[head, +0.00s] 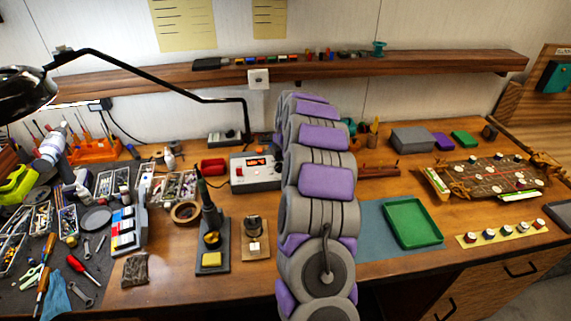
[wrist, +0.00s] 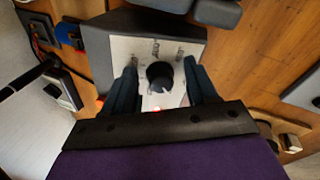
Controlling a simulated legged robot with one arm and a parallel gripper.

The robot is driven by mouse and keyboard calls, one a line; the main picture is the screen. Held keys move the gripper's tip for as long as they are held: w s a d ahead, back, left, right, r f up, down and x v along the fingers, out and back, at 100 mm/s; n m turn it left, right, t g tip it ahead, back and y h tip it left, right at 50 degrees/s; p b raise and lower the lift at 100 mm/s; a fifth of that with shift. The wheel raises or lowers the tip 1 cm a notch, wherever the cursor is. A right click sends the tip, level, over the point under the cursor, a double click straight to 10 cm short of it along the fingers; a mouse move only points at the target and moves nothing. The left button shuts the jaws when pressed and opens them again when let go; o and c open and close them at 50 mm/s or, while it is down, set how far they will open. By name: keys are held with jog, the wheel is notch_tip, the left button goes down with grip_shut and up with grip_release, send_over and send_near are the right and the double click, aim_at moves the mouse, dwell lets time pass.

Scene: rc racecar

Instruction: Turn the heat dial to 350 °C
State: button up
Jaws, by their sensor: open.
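The soldering station (head: 254,178) stands on the bench in the head view, a grey box with a small lit red display; my arm covers its right side. In the wrist view its pale front panel (wrist: 123,52) fills the middle, with dark marks above a round black heat dial (wrist: 159,76). My gripper (wrist: 160,66) is open, with one dark finger on each side of the dial and a gap showing on both sides. A red light shows just below the dial. The dial's numbers are too blurred to read. My gripper is hidden behind my arm in the head view.
A soldering iron in its stand (head: 211,238) and a small brass-coloured item on a block (head: 254,238) are in front of the station. A green tray (head: 412,223) lies right of my arm. A wooden shelf (head: 400,66) runs behind. Tools crowd the left.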

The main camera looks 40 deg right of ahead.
jog(key=a, duration=0.3)
jog(key=shift+w+a+r, duration=0.15)
jog(key=shift+w+a, duration=0.05)
jog(key=shift+w, duration=0.15)
jog(key=shift+s+a+r, duration=0.1)
jog(key=shift+s, duration=0.05)
jog(key=shift+c, duration=0.5)
jog(key=d, duration=0.3)
jog(key=shift+d+f, duration=0.3)
jog(key=shift+f, duration=0.05)
jog(key=c, duration=0.5)
jog(key=shift+s+d, duration=0.1)
jog(key=shift+s, duration=0.05)
jog(key=shift+c, duration=0.4)
jog(key=shift+a, duration=0.6)
jog(key=c, duration=0.4)
jog(key=shift+o, duration=0.2)
